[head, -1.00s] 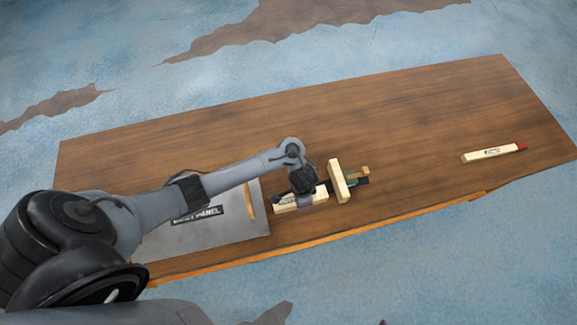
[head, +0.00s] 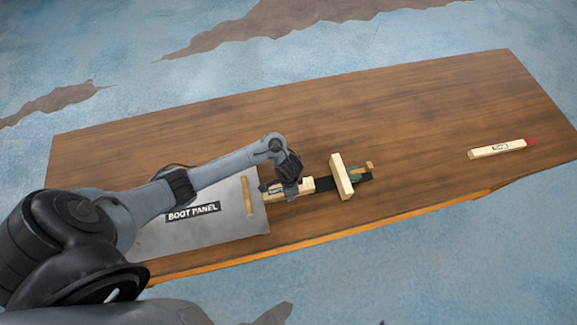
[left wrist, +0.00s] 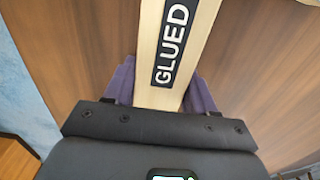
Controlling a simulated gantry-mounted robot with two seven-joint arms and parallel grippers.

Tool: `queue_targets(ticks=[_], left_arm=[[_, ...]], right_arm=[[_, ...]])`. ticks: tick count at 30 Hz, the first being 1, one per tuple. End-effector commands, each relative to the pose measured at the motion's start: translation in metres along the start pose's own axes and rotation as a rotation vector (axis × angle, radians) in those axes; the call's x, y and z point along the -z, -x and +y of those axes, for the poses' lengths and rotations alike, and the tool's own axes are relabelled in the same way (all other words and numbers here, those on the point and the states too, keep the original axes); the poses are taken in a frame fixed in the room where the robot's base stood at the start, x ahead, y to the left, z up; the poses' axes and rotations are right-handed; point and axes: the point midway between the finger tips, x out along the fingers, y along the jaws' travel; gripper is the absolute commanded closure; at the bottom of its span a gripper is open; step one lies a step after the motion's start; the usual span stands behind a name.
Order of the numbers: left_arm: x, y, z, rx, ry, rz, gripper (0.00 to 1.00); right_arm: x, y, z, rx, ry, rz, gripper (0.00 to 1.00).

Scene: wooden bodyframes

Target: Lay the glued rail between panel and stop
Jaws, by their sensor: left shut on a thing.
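The grey panel (head: 205,230), labelled BOOT PANEL, lies at the left of the table, partly covered by my left arm. A pale wooden block (head: 341,178), which looks like the stop, stands crosswise to its right. My left gripper (head: 288,190) is between them, close to the panel's right edge, shut on the pale wooden rail (head: 307,184). In the left wrist view the rail (left wrist: 200,20) shows its GLUED label and runs between the purple finger pads (left wrist: 160,90). Whether the rail touches the table or panel is hidden. My right gripper is not in view.
A wooden strip (head: 247,195) lies on the panel near its right edge. Another wooden piece with a red end (head: 497,149) lies far right. The table (head: 400,120) is clear behind.

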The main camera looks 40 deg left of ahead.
Motion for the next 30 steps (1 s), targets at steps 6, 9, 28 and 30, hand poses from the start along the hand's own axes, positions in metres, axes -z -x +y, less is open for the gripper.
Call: queue_targets(ticks=[6, 9, 28, 30], left_arm=[[0.001, 0.001, 0.0, 0.0, 0.0, 0.001, 0.94], [0.0, -0.002, 0.0, 0.0, -0.001, 0.001, 0.94], [0.001, 0.008, 0.0, -0.001, -0.001, 0.001, 0.19], [0.001, 0.017, 0.0, -0.001, -0.001, 0.002, 0.19]], right_arm=[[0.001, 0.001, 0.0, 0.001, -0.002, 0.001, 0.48], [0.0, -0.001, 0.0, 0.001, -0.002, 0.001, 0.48], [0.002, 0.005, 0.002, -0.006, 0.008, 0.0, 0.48], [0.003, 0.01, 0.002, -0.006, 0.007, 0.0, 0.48]])
